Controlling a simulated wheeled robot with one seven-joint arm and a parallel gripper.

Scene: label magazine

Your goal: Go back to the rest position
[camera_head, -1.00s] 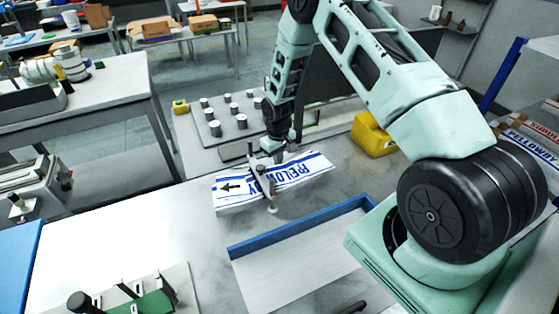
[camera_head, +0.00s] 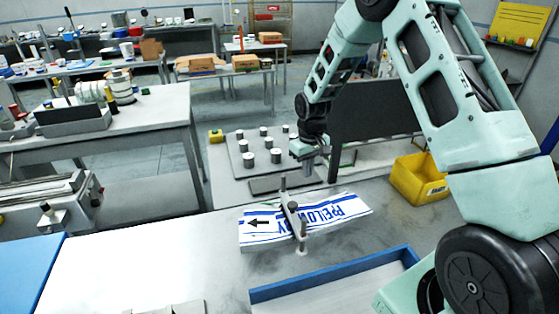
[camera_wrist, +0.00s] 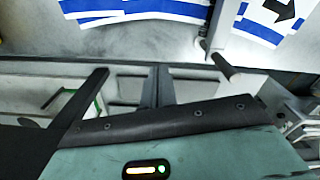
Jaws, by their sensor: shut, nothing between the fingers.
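My gripper (camera_head: 309,160) hangs in the air above the far side of the label stack in the head view, shut and empty. The wrist view also shows part of my gripper (camera_wrist: 155,88) along its lower half. The label stack (camera_head: 340,208), white with blue stripes, lettering and a black arrow, lies on the grey table beneath and in front of it. A grey bar with upright posts (camera_head: 291,212) crosses the stack. The striped labels (camera_wrist: 140,8) also show at the top of the wrist view, apart from my gripper.
A blue-edged tray (camera_head: 330,276) lies in front of the stack, and a yellow bin (camera_head: 418,180) stands to the right. Behind is a grey plate with several metal cylinders (camera_head: 276,155). A dark upright panel (camera_head: 375,112) stands behind my arm.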

